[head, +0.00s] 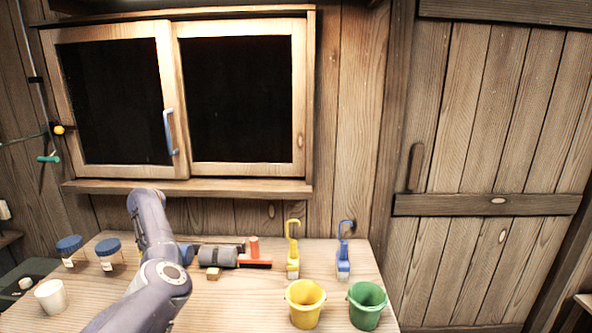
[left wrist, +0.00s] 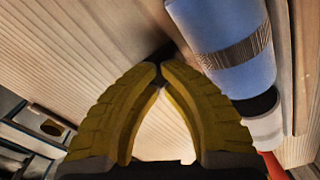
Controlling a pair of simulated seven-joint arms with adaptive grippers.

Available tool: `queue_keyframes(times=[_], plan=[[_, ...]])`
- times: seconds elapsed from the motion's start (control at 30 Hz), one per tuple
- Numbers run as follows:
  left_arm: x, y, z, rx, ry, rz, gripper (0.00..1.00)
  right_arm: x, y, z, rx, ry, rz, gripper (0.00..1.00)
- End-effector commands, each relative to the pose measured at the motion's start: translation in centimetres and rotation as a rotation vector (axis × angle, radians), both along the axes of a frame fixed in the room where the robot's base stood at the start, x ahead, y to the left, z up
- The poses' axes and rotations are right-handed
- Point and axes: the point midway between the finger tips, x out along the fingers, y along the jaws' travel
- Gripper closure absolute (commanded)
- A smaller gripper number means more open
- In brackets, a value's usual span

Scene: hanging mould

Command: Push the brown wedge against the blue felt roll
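The blue felt roll (left wrist: 225,40), with a grey patterned band, lies right of my left gripper (left wrist: 160,68) in the left wrist view. Its blue end (head: 186,252) shows beside my arm in the head view. The gripper's yellow fingers converge with their tips together; I see nothing held. A dark patch lies just beyond the tips; I cannot tell whether it is shadow or an object. A small tan-brown block (head: 213,274), possibly the brown wedge, sits in front of the grey roll. My left arm hides the gripper in the head view. My right gripper is not in view.
The grey roll (head: 217,256) and red piece (head: 254,258) continue the row rightward. Two blue-lidded jars (head: 108,253) and a white cup (head: 50,296) stand left. Yellow (head: 305,304) and green (head: 367,306) buckets stand front right.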

Motion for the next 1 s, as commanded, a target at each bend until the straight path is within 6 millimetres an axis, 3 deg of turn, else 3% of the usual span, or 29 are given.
queue_keyframes(times=[0.73, 1.0], plan=[[-2.7, 0.1, 0.9, 0.000, -0.001, 0.000, 1.00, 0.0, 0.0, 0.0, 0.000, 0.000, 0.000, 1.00], [-3.2, 0.1, 2.8, -0.002, -0.003, 0.001, 1.00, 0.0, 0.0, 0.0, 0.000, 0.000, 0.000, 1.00]])
